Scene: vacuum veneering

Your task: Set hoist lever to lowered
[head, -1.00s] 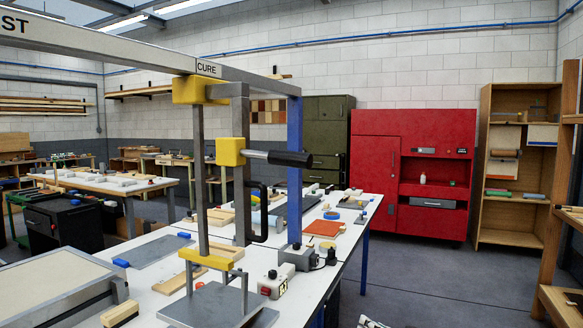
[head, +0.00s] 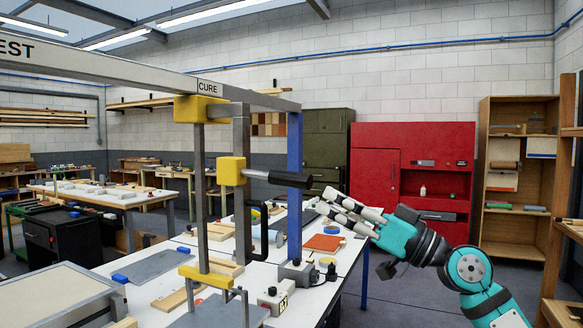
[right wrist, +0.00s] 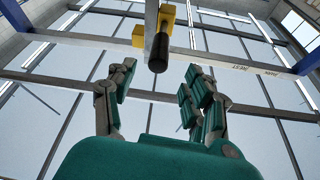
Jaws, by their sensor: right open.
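The hoist lever (head: 290,179) is a black grip on a grey rod. It sticks out to the right, nearly level, from a yellow block (head: 232,171) on the grey hoist post. My right gripper (head: 327,204) is open and empty, just right of and a little below the lever's end, with its fingers pointing left. In the right wrist view the black lever grip (right wrist: 159,52) shows ahead, in line with the gap between the spread fingers (right wrist: 158,85). I see no contact. My left gripper is not in view.
An overhead beam marked CURE (head: 209,88) runs above. A black loop handle (head: 262,230) is below the lever. The white workbench (head: 340,255) holds a grey switch box (head: 297,272) and several panels.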

